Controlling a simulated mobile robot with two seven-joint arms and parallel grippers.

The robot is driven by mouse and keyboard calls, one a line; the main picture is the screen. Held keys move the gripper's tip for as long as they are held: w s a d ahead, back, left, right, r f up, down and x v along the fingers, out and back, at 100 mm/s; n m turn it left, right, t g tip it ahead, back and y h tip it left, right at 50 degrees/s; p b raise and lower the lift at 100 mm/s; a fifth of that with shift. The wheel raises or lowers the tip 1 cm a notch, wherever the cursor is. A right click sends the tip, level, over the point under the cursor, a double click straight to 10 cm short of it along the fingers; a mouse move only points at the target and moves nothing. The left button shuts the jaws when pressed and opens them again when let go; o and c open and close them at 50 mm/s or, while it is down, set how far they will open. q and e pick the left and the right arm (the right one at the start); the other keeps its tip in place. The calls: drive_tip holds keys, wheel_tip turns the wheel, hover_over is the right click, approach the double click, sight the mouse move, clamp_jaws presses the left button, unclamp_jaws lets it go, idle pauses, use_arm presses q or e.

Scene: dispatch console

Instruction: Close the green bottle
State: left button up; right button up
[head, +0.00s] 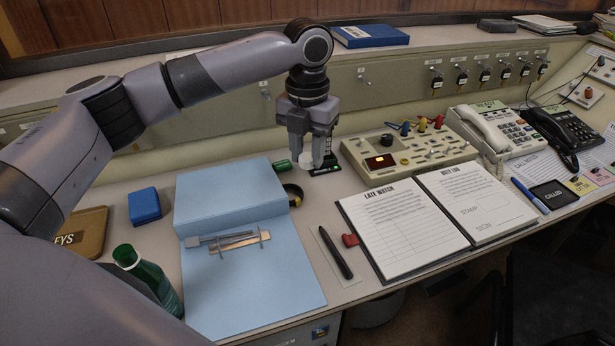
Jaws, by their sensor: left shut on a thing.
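The green bottle (156,287) stands at the lower left, partly hidden by my arm. My left gripper (307,163) points down at the back of the desk, far to the right of the bottle. Its fingers are shut on a small white round piece (304,160) that looks like a cap, mostly hidden by the fingers. My right gripper is not in view.
A blue folder (215,207) with a metal clip lies between bottle and gripper. A blue box (145,205) stands behind the bottle. A switch console (408,153) is right.

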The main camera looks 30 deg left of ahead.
sight(307, 157)
use_arm(q)
drive_tip(key=shift+r, duration=2.7)
